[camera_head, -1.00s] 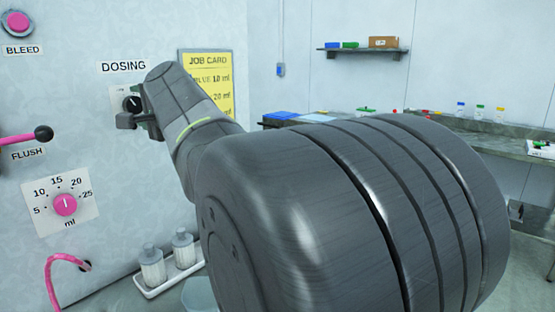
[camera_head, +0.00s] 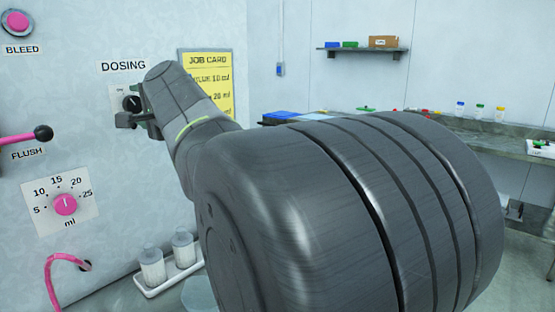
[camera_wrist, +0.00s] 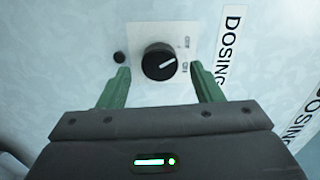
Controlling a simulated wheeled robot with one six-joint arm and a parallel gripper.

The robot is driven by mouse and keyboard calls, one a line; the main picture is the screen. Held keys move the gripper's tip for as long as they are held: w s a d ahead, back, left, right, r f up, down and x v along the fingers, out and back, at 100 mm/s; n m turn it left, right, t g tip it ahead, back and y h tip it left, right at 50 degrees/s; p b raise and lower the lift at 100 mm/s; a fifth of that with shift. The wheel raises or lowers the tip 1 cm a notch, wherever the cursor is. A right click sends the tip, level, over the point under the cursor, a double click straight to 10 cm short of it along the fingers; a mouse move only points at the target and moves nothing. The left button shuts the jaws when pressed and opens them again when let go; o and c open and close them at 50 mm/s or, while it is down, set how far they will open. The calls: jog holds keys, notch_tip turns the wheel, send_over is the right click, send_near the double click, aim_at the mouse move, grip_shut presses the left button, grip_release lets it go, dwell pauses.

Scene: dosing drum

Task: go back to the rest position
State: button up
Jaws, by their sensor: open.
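My gripper (camera_wrist: 160,88) is open, its two green fingers apart on either side below the black dosing knob (camera_wrist: 159,62) in the wrist view. The knob sits on a white plate and its white mark points toward one of the plate's small labels. Nothing is between the fingers. In the head view my gripper (camera_head: 138,119) is at the panel just below the DOSING label (camera_head: 123,66), close to the knob (camera_head: 131,103). My arm hides part of the panel there.
The panel carries a pink BLEED button (camera_head: 16,20), a FLUSH lever (camera_head: 42,133) and a pink ml dial (camera_head: 65,204). A yellow job card (camera_head: 208,66) is partly behind my arm. Two white bottles stand in a tray (camera_head: 170,280) below. A bench (camera_head: 510,146) is at right.

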jog(key=b+v, duration=0.2)
jog(key=v, duration=0.9)
jog(key=p+x, duration=0.3)
jog(key=x, duration=1)
jog(key=shift+w+a+r, duration=0.2)
jog(key=shift+w+a, duration=0.05)
jog(key=shift+a, duration=0.1)
jog(key=m+p, duration=0.2)
jog(key=shift+s+d+m, duration=0.1)
jog(key=shift+d+m, duration=0.05)
jog(key=shift+m, duration=0.25)
jog(key=m+p, duration=0.3)
jog(key=shift+m, duration=0.3)
jog(key=m+p, duration=0.4)
jog(key=m, duration=0.1)
jog(key=shift+m, duration=0.4)
jog(key=shift+f+b+v, duration=0.15)
jog(key=shift+b+v, duration=0.15)
jog(key=shift+v, duration=1.1)
jog(key=shift+f+b+v, duration=0.15)
jog(key=shift+b+v, duration=0.1)
jog(key=shift+v, duration=1.1)
